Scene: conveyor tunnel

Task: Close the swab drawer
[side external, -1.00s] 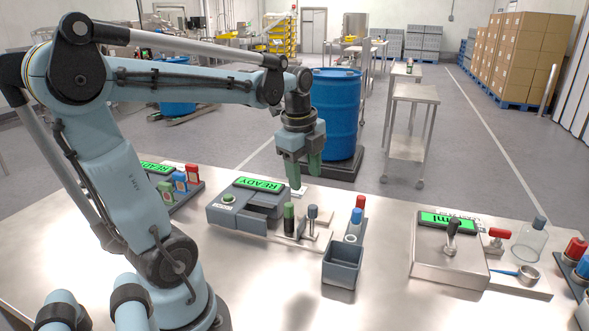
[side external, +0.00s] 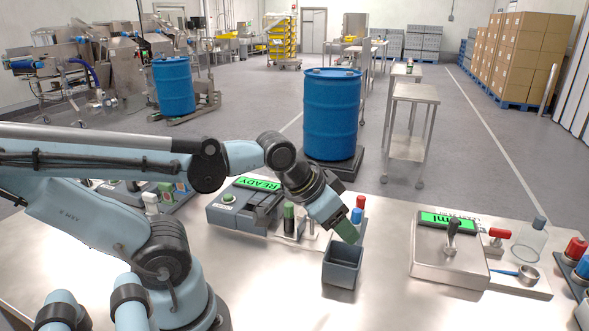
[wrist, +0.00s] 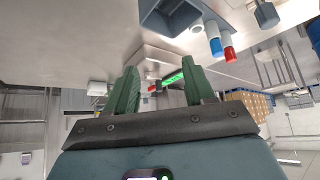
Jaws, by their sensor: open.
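The grey unit with a green READY screen (side external: 258,184) stands on the bench left of my gripper. A dark drawer-like part (side external: 262,215) shows at its front right, partly hidden by the green-capped bottle; I cannot tell clearly how far out it is. My gripper (side external: 346,231) has green fingers and is tilted down to the right, above the back edge of the small grey bin (side external: 342,270). In the wrist view the two fingers (wrist: 160,88) are apart with nothing between them.
A green-capped bottle (side external: 289,218) and small metal posts stand right of the unit. Red- and blue-capped tubes (side external: 359,208) stand behind the bin. A scale-like box with a green screen (side external: 448,219) is at the right. The front bench is clear.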

